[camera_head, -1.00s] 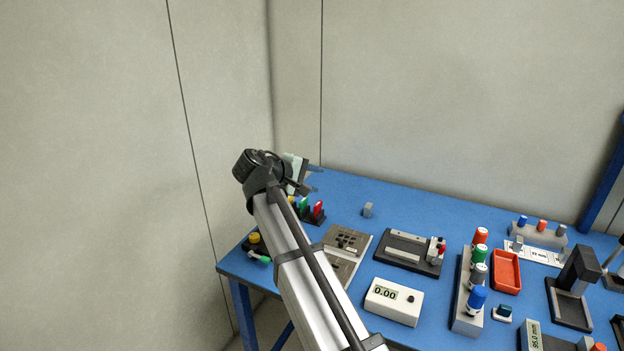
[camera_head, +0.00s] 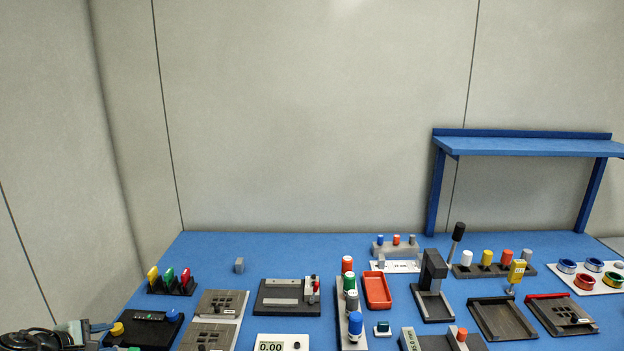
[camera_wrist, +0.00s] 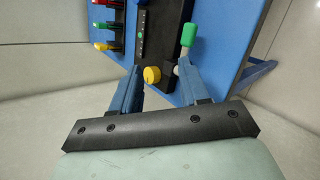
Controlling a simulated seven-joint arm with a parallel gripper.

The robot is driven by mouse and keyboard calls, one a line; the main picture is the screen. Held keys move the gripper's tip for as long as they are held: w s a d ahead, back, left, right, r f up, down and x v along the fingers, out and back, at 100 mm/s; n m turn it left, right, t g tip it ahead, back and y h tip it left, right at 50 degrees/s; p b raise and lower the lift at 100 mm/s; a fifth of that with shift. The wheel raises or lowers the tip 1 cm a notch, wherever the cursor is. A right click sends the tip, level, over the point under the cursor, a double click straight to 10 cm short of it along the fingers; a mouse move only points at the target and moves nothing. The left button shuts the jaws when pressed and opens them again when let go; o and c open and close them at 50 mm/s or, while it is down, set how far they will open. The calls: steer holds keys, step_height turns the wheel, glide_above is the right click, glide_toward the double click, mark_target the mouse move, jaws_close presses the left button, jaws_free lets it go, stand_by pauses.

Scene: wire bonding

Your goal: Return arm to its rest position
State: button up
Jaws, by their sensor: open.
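My gripper (camera_head: 104,331) is at the lower left corner of the head view, beside the left end of the blue table (camera_head: 210,262). Its blue fingers stand apart with nothing between them in the wrist view (camera_wrist: 160,72). A black block with a yellow knob (camera_wrist: 152,75) lies beyond the fingertips. A green-capped piece (camera_wrist: 189,35) shows just past the right finger. Most of my arm is outside the head view.
A rack with yellow, green and red pieces (camera_head: 172,288) stands close to my gripper. Grey fixture plates (camera_head: 213,318), a red tray (camera_head: 377,290) and a black stand (camera_head: 433,290) fill the table. A blue shelf (camera_head: 530,147) is at the back right. The air above is clear.

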steer(key=s+a+f+n+g, duration=0.1)
steer(key=s+a+f+n, duration=0.15)
steer(key=s+f, duration=0.9)
steer(key=w+d+f+m+g+h, duration=0.1)
steer(key=w+d+f+m+g, duration=0.15)
steer(key=d+f, duration=0.95)
steer(key=w+d+f+m+g+h, duration=0.3)
steer(key=d+f, duration=0.4)
steer(key=d, duration=0.9)
steer(key=w+d+f+m+g, duration=0.2)
steer(key=w+d+f, duration=0.2)
steer(key=d+f, duration=0.8)
steer(key=s+d+f+m+g+y, duration=0.1)
steer(key=s+d+f+m+g, duration=0.15)
steer(key=d, duration=0.45)
steer(key=s+d+f+m+g, duration=0.1)
steer(key=s+d+m, duration=0.1)
steer(key=s+d, duration=0.3)
steer(key=s+d+f+m+g+y, duration=0.1)
steer(key=s+d+f+m+g, duration=0.15)
steer(key=d, duration=0.55)
steer(key=s+d+f+m+g+y, duration=0.1)
steer(key=s+d+m+y, duration=0.1)
steer(key=s+d+m, duration=0.2)
steer(key=s+d+f+m+g+y, duration=0.1)
steer(key=s+d+m, duration=0.3)
steer(key=s, duration=0.6)
steer(key=shift+s+f+m+y, duration=0.25)
steer(key=shift+f+m+y, duration=0.2)
steer(key=shift+y, duration=0.35)
